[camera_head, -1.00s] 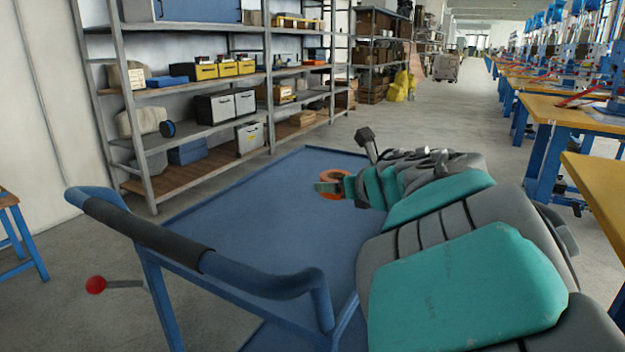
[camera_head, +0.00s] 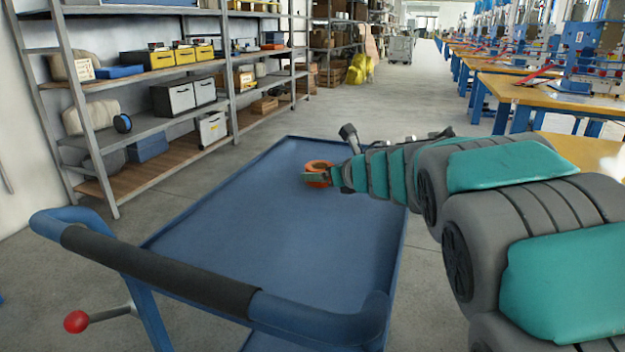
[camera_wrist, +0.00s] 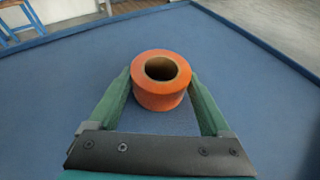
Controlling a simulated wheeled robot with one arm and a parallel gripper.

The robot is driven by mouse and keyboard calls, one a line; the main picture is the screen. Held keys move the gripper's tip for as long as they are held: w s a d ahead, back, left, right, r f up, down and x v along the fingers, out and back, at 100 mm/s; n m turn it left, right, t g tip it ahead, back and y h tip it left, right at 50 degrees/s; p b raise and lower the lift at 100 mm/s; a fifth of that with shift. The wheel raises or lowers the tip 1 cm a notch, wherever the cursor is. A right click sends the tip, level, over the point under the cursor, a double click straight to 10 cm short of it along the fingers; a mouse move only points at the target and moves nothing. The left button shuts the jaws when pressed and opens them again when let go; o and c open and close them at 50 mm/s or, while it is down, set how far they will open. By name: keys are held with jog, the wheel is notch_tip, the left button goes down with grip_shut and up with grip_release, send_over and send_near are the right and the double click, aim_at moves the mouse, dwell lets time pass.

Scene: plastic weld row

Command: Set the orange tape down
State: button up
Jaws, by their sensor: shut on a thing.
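The orange tape (camera_head: 318,167) is a thick ring with a dark hollow core. In the wrist view the tape (camera_wrist: 161,92) sits between the two green fingers of my gripper (camera_wrist: 161,88), which press on its sides. In the head view my gripper (camera_head: 316,177) holds it over the far part of the blue cart top (camera_head: 245,225). I cannot tell whether the tape touches the cart top or hangs just above it.
The cart top is bare, with a raised rim. A cart handle (camera_head: 160,265) with a black grip crosses the near side. Shelving (camera_head: 150,185) with boxes stands to the left. A row of yellow-topped workbenches (camera_head: 550,92) stands to the right.

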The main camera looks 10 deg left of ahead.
jog(key=shift+f, duration=0.25)
jog(key=o, duration=1.2)
jog(key=shift+o, duration=0.2)
jog(key=shift+r, duration=0.3)
jog(key=b+v, duration=0.1)
jog(key=v, duration=1.1)
jog(key=shift+d+f, duration=0.1)
jog(key=shift+f, duration=0.05)
